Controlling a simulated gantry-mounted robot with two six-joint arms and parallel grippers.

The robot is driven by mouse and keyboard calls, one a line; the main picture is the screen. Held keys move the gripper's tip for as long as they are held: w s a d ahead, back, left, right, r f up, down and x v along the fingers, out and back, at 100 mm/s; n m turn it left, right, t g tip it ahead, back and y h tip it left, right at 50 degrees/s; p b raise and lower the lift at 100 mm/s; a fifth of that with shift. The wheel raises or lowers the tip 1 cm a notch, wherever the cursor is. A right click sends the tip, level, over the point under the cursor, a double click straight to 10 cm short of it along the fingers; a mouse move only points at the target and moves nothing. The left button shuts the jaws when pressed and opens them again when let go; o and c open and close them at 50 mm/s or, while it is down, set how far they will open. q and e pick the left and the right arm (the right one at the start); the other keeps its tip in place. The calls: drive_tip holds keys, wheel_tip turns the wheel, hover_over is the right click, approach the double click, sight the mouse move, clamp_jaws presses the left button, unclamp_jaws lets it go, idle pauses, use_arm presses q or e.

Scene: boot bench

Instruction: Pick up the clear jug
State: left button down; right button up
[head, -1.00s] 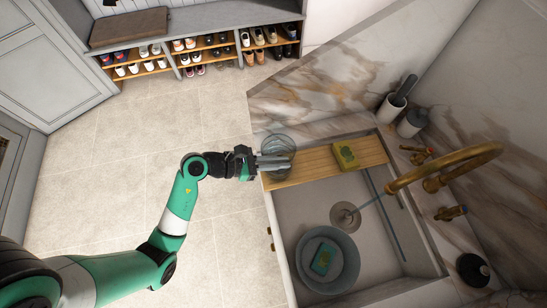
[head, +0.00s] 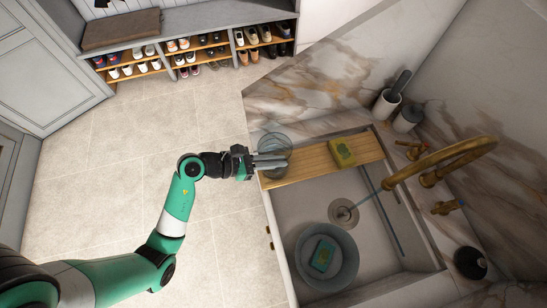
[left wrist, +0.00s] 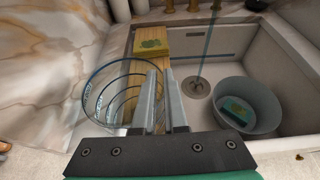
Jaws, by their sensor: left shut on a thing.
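The clear jug (head: 274,143) is a see-through round vessel at the left end of the wooden board, near the marble counter. My left gripper (head: 286,159) reaches in from the left, its fingers overlapping the jug's near side. In the left wrist view the jug (left wrist: 96,92) stands left of the fingers (left wrist: 161,82), its rim tilted toward the camera. The fingers are shut on part of the jug, probably its handle; the exact contact is hard to see. I cannot tell whether the jug's base touches the surface. My right gripper is not in view.
A wooden board (head: 312,164) spans the sink (head: 300,204), with a yellow-green block (head: 342,152) on it. A grey-blue bowl (head: 347,262) holding a teal item sits in the sink. A brass faucet (head: 455,158) arches over the right side. Open floor lies left.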

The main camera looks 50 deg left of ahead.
use_arm(q)
drive_tip(key=shift+r, duration=0.55)
drive_tip(key=s+d+r+p, duration=0.5)
drive_tip(key=s+r+p, duration=0.2)
drive_tip(key=s+r, duration=0.4)
drive_tip(key=shift+s+r, duration=0.4)
drive_tip(key=shift+s, duration=0.65)
drive_tip(key=shift+d, duration=0.1)
